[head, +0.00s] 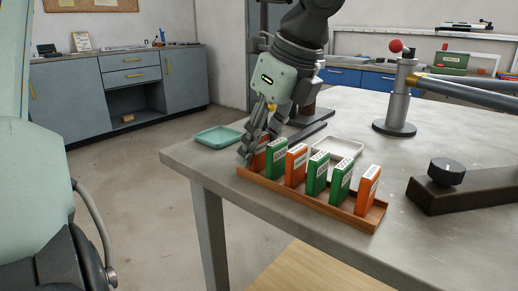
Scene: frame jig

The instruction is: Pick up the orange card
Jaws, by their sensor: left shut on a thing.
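A wooden rack (320,207) on the grey table holds a row of upright orange and green cards. My left gripper (255,148) points down at the rack's left end. It is shut on the leftmost orange card (262,160), which its fingers partly hide. The card's lower part appears to be still within the rack. Beside it stands a green card (277,159), then a second orange card (297,167), two more green cards and another orange card (367,190) at the right end. My right gripper is not in view.
A teal tray (218,136) lies at the table's left corner. A pale tray (338,147) lies behind the rack. A dark bar with a black knob (446,171) and a grey post with a red ball (395,104) stand to the right.

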